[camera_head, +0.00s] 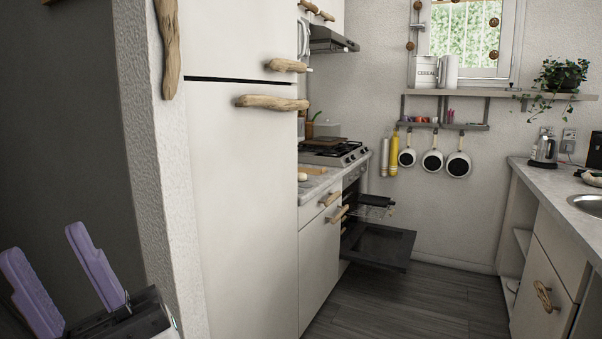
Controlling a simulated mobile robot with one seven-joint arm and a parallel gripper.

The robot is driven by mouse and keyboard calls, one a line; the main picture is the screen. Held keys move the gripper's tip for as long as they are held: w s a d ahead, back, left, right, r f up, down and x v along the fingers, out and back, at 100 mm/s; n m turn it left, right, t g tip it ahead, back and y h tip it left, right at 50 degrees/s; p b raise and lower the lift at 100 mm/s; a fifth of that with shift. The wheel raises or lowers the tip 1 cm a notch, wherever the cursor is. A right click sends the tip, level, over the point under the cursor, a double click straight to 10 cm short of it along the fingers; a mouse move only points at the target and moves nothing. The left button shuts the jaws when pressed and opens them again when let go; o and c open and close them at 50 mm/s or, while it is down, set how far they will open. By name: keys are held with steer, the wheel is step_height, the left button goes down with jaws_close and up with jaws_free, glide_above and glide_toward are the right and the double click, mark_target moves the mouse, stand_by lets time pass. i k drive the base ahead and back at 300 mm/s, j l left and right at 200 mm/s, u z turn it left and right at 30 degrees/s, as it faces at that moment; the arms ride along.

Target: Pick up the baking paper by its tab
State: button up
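I cannot pick out the baking paper with certainty. A pale roll-like item (385,157) and a yellow roll-like item (394,155) hang upright on the back wall, left of the pans; no tab can be made out on either. My gripper (46,245) is at the lower left, its two purple fingers pointing up and standing apart with nothing between them. It is near the wall end beside the fridge, far from the oven and the back wall.
The oven door (378,246) is folded down into the aisle, with a rack (372,211) partly out. The fridge (243,170) stands on the left. A sink counter (560,190) runs along the right. The wooden floor (425,305) between is clear.

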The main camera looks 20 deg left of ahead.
mark_target(300, 169)
steer(key=i+u, duration=0.4)
steer(key=i+l+u, duration=0.2)
steer(key=u, duration=0.2)
steer(key=i+l+u, duration=0.25)
steer(key=i+l, duration=0.55)
steer(key=i+l+u, duration=0.1)
steer(key=i+l, duration=1.35)
steer(key=i+j, duration=0.3)
steer(key=j, duration=0.1)
